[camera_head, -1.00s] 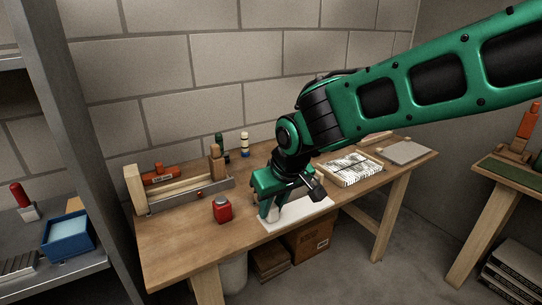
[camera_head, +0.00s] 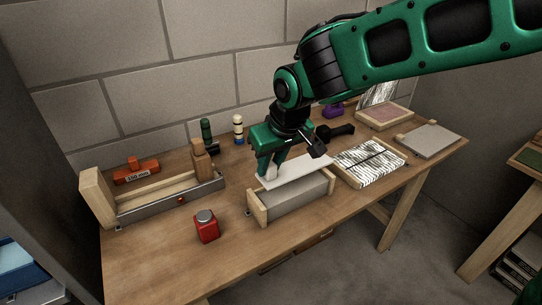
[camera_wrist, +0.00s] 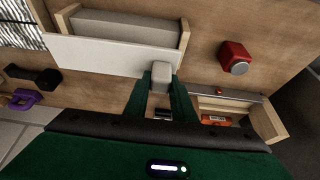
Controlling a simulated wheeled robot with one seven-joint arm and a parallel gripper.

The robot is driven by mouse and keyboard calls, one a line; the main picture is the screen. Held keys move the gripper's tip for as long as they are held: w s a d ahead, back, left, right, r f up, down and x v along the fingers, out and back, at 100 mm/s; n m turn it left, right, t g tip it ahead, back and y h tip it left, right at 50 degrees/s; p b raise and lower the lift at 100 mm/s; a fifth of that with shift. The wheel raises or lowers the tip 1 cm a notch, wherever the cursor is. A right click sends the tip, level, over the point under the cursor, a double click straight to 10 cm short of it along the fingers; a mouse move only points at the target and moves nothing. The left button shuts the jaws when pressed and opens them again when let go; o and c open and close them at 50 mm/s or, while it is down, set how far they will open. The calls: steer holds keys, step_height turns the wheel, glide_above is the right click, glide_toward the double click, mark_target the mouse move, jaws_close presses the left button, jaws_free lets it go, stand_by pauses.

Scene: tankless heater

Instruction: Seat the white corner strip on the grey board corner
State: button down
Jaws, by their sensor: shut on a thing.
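The white corner strip (camera_head: 300,172) reaches out to the right from my gripper, along the upper far side of the grey board (camera_head: 290,198). My gripper (camera_head: 269,172) is shut on a pale block at the strip's left end, which also shows between the fingers in the wrist view (camera_wrist: 161,77). The grey board lies between the wooden end pieces of a holder (camera_head: 256,208). In the wrist view the strip (camera_wrist: 100,53) runs alongside the grey board (camera_wrist: 125,26) and overlaps its edge in the picture. I cannot tell whether strip and board touch.
A red container (camera_head: 206,228) stands front left of the holder. A long wooden jig with a metal rail (camera_head: 170,205) lies at the left. A tray with striped sheet (camera_head: 368,160) is at the right. Small bottles (camera_head: 238,128) stand behind.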

mark_target(273, 180)
stand_by(0.4)
steer(key=shift+f, duration=2.75)
steer(key=shift+s+f, duration=0.1)
steer(key=shift+f, duration=0.65)
steer(key=c, duration=1.4)
jaws_free()
steer(key=shift+r, duration=0.15)
steer(key=v, duration=1)
steer(key=shift+s+d+r, duration=0.15)
steer(key=shift+d+r, duration=0.05)
